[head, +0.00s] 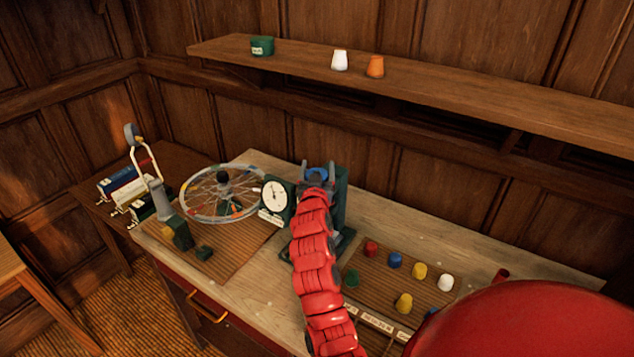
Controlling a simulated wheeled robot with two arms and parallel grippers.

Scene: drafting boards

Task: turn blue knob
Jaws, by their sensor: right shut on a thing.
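The blue knob (317,173) is on the upper front of a dark green device (340,205) with a white dial (274,196) on its left side. My right gripper (317,171) is at the knob, with its two grey fingers on either side of it, shut on it. The red segmented arm rises from the bottom of the head view and hides much of the device's front. My left gripper is not in view.
A shelf (480,98) with small containers runs above the wooden bench (450,238).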

